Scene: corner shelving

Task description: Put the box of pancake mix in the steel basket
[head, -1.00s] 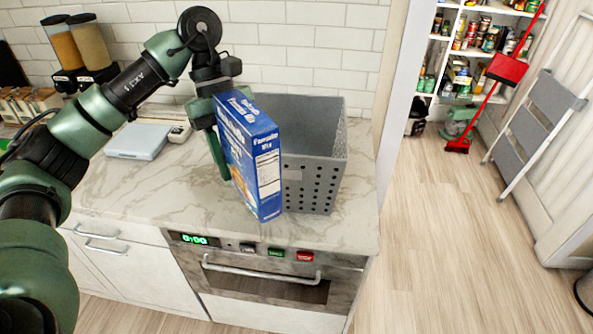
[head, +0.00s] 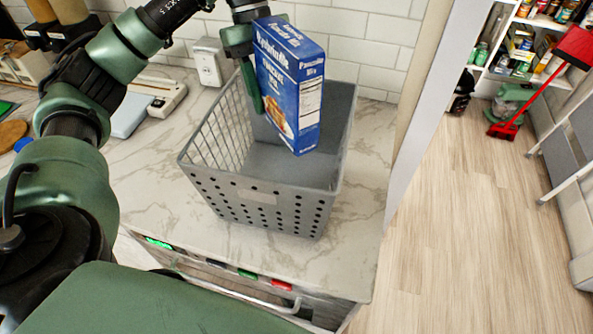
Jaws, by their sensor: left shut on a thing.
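The blue box of pancake mix (head: 290,85) is upright with a slight tilt, in the middle of the head view. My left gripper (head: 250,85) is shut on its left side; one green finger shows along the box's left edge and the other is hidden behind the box. The grey steel basket (head: 262,200), with a perforated front and barred left side, stands on the marble counter. The box overlaps the basket's opening, with its lower end in front of the basket's inside; I cannot tell how deep it is. My right gripper does not show.
The counter (head: 165,165) is clear to the left of the basket. A white scale (head: 132,115) and a white device (head: 160,90) lie at the back left.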

